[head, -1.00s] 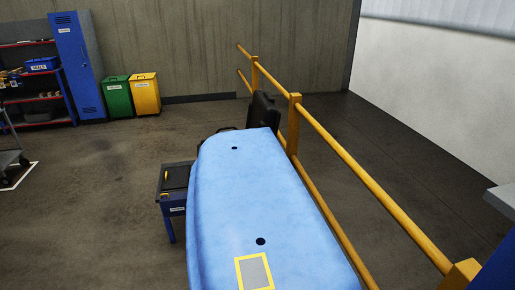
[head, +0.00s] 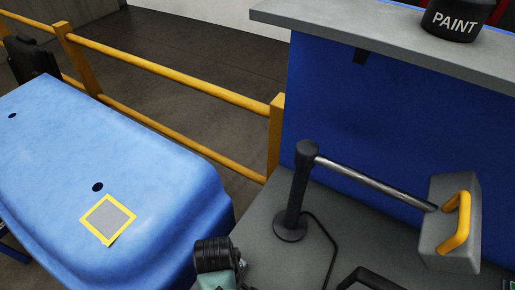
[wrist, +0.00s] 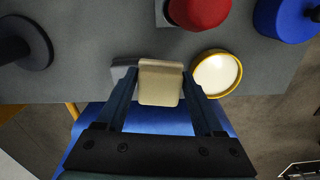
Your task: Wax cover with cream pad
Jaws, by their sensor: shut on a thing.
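The large light-blue cover (head: 150,175) lies at the left in the head view, with a yellow-framed grey square (head: 108,219) and dark round holes on its top. In the wrist view, my gripper (wrist: 160,88) is shut on the cream pad (wrist: 160,75), one finger on each side. The pad is apart from the cover's marked square. A round yellow-rimmed tin (wrist: 241,76) with a pale inside stands just right of the pad. I cannot tell whether the pad touches the grey surface beneath it. My gripper is not clearly seen in the head view.
The grey bench (head: 272,222) holds a black post (head: 300,180) with a metal bar running to a grey block with a yellow handle (head: 458,225). A yellow railing (head: 175,97) runs behind the cover. Red (wrist: 200,10) and blue (wrist: 282,18) objects stand beyond the tin.

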